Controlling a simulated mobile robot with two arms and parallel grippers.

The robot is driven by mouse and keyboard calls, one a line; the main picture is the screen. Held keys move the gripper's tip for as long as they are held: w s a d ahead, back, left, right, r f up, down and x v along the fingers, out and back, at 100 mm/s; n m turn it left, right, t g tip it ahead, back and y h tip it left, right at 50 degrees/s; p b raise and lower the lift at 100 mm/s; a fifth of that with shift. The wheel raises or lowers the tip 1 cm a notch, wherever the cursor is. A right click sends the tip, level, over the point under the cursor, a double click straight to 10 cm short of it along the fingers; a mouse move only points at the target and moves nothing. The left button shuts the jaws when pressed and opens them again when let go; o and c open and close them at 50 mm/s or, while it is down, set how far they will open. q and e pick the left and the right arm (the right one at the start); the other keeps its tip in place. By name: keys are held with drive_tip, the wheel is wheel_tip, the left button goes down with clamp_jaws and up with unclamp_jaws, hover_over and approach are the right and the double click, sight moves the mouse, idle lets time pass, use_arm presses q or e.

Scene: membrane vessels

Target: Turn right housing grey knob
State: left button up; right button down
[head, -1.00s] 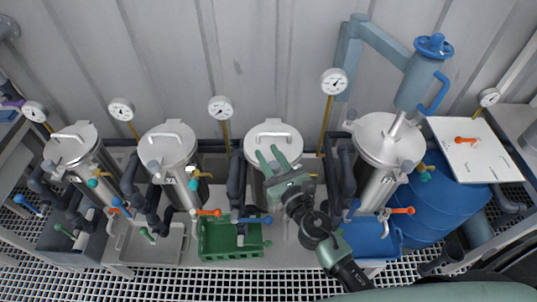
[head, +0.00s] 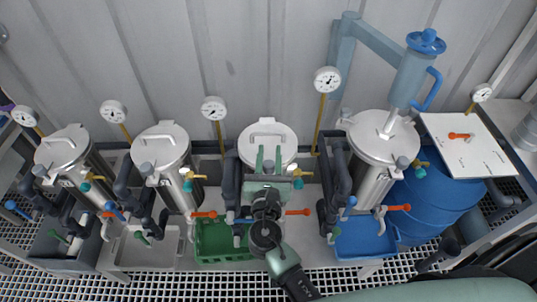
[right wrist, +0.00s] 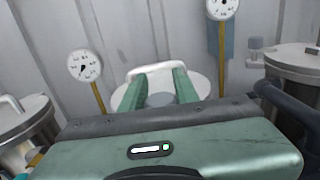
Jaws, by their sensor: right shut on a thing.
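My right gripper (head: 269,159) is in front of the third steel housing (head: 284,136) from the left, its green fingers pointing up at the lid. In the right wrist view, a round grey knob (right wrist: 160,100) sits between the two fingers (right wrist: 159,90), below the lid handle. The gripper is shut on this knob. In the head view the knob is mostly hidden by the gripper. My left gripper is not in view.
Other lidded housings (head: 166,145) stand on both sides, with dark pipes, coloured valve levers and gauges (head: 327,80). A green crate (head: 215,250) and a blue crate (head: 368,240) lie below. A blue drum (head: 432,212) with a white board (head: 470,145) stands at right.

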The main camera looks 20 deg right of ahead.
sight(268, 170)
idle(0.3)
drive_tip(key=c, duration=1.1)
unclamp_jaws()
drive_tip(key=shift+o, duration=0.2)
drive_tip(key=b+v, duration=0.2)
drive_tip(key=v, duration=0.4)
drive_tip(key=shift+s+a+f, duration=0.15)
drive_tip(key=shift+s, duration=0.2)
drive_tip(key=shift+s+a, duration=0.15)
drive_tip(key=shift+s, duration=0.3)
